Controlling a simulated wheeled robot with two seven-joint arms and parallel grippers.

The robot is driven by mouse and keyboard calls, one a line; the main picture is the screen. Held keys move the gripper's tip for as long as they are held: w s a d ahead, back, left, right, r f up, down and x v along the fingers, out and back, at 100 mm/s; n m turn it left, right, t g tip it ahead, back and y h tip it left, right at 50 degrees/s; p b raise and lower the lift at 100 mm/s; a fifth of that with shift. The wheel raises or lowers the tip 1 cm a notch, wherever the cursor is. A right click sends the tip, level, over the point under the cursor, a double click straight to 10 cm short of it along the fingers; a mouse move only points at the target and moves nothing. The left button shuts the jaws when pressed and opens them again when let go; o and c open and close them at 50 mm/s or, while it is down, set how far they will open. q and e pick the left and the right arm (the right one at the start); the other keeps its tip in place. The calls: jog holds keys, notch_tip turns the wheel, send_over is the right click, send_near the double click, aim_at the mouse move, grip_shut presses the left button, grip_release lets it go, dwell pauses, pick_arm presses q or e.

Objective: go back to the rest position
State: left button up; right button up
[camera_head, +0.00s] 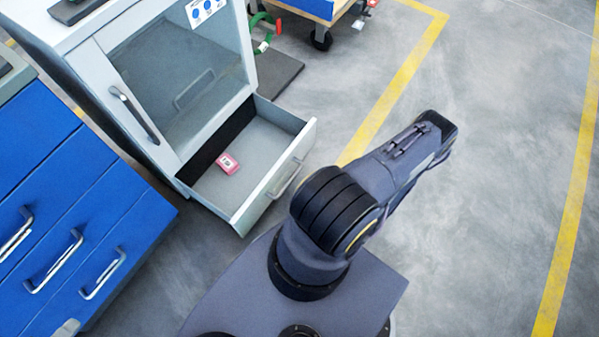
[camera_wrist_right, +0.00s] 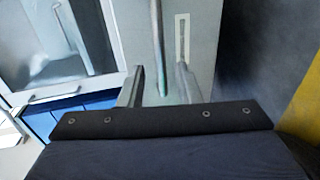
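My right gripper (camera_wrist_right: 158,84) shows in the right wrist view. Its two fingers stand apart with nothing held between them. A pale panel with a vertical bar is behind them. In the head view a dark arm of mine reaches from the bottom middle to the upper right; no gripper fingers can be made out on it. My left gripper is not in view.
A grey cabinet (camera_head: 105,75) with a glass door stands at upper left. Its lower drawer (camera_head: 262,150) is open and holds a pink-red item (camera_head: 228,164). Blue drawers (camera_head: 60,190) stand at left. The floor at right is clear, with yellow lines.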

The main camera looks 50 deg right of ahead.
jog(key=shift+s, duration=0.2)
jog(key=shift+w, duration=0.1)
dwell(0.4)
jog(key=w+a+r+n+g+y, duration=0.2)
jog(key=w+r+n+g+y, duration=0.25)
jog(key=r+n, duration=0.7)
jog(key=w+a+r+n+g+y, duration=0.1)
jog(key=w+r+n+g+y, duration=0.4)
jog(key=r+n, duration=0.65)
jog(key=s+a+r+n+h, duration=0.3)
jog(key=a+r+n, duration=0.3)
jog(key=r+n, duration=0.6)
jog(key=s+a+r+n+h, duration=0.45)
jog(key=r+n, duration=0.35)
jog(key=n, duration=0.8)
notch_tip(320, 180, up, 31)
jog(key=p, duration=3.1)
jog(key=shift+w+a+g, duration=0.2)
jog(key=shift+w+g, duration=0.15)
jog(key=shift+w, duration=0.1)
